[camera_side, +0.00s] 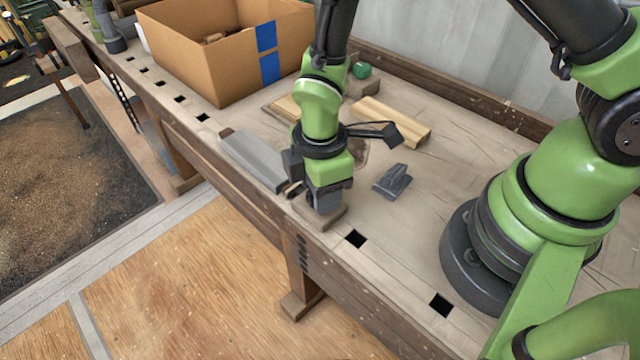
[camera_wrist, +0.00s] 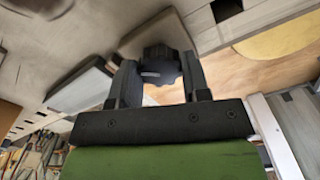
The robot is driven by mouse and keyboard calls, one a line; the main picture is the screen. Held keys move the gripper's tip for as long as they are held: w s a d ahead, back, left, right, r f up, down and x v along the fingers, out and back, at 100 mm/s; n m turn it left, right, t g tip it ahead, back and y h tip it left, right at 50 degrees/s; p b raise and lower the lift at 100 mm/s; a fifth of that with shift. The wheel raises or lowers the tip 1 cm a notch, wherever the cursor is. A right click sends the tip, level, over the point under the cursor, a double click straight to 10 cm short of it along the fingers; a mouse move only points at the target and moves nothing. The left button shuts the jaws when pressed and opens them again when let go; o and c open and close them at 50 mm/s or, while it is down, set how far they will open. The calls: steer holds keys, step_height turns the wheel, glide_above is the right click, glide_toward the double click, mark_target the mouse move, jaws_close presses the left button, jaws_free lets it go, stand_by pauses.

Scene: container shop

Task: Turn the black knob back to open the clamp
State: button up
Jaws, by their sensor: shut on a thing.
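The black knob (camera_wrist: 160,66) shows in the wrist view, a lobed disc with a pale mark on its face. My gripper (camera_wrist: 160,80) has one finger on each side of the knob and is shut on it. In the side view my gripper (camera_side: 318,200) points down at the front edge of the bench and hides the knob. A small wooden block (camera_side: 334,217) of the clamp shows under the gripper. The wrist view shows a flat block (camera_wrist: 152,36) behind the knob. I cannot tell how far the clamp is open.
A long grey bar (camera_side: 252,160) lies left of my gripper. A dark grey wedge-shaped piece (camera_side: 392,180) lies to the right. Wooden strips (camera_side: 392,122), a green ball (camera_side: 361,70) and a cardboard box (camera_side: 225,50) are farther back. The bench (camera_side: 400,235) is clear toward my base.

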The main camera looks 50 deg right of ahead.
steer(key=n, duration=0.6)
steer(key=shift+n, duration=0.3)
stand_by(0.4)
steer(key=o, duration=0.9)
steer(key=shift+o, duration=0.2)
steer(key=shift+r, duration=0.1)
step_height(320, 180, up, 10)
